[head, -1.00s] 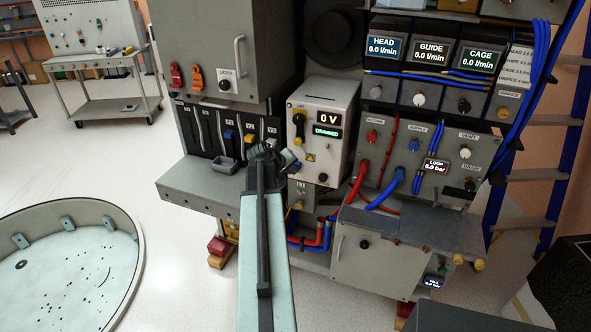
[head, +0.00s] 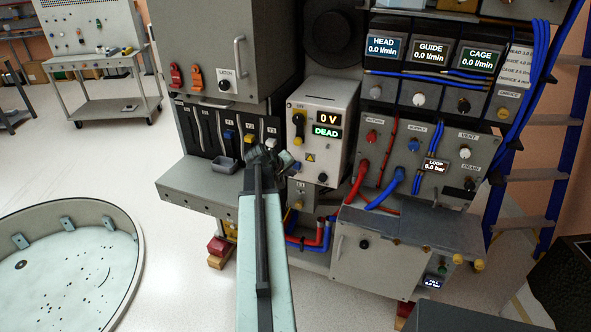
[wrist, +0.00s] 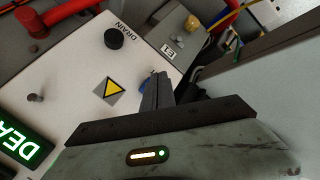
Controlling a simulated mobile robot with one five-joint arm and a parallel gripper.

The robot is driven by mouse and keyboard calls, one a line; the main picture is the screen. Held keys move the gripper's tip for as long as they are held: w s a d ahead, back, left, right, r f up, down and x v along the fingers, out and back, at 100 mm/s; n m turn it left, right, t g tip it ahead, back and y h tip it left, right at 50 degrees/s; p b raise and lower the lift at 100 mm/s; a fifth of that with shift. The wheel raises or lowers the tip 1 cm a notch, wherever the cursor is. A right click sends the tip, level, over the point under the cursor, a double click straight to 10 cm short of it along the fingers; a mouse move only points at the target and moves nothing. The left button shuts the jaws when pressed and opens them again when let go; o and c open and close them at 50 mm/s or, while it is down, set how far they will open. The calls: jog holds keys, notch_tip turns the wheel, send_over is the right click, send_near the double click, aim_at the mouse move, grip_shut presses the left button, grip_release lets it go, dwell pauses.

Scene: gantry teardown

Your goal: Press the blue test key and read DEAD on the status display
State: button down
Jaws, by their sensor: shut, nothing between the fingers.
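The pale power box (head: 342,105) stands in the middle of the head view. Its status display (head: 326,132) reads DEAD in green, under a readout (head: 327,118) of 0 V. The wrist view shows part of the same green display (wrist: 22,142), cut off at the left edge. The blue test key (wrist: 145,86) is at the box's lower edge, partly hidden behind my fingers. My gripper (head: 289,160) is shut and empty, with its tips at the key; whether they touch it I cannot tell. The shut fingers also show in the wrist view (wrist: 158,84).
A yellow warning triangle (wrist: 108,89) and a black drain knob (wrist: 114,38) are on the box face. Red hoses (head: 358,183) and blue hoses (head: 385,195) run close on the right. A grey ledge (head: 200,190) juts out at the left.

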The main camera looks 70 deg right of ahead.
jog(key=a, duration=0.6)
dwell(0.3)
jog(key=shift+w, duration=0.1)
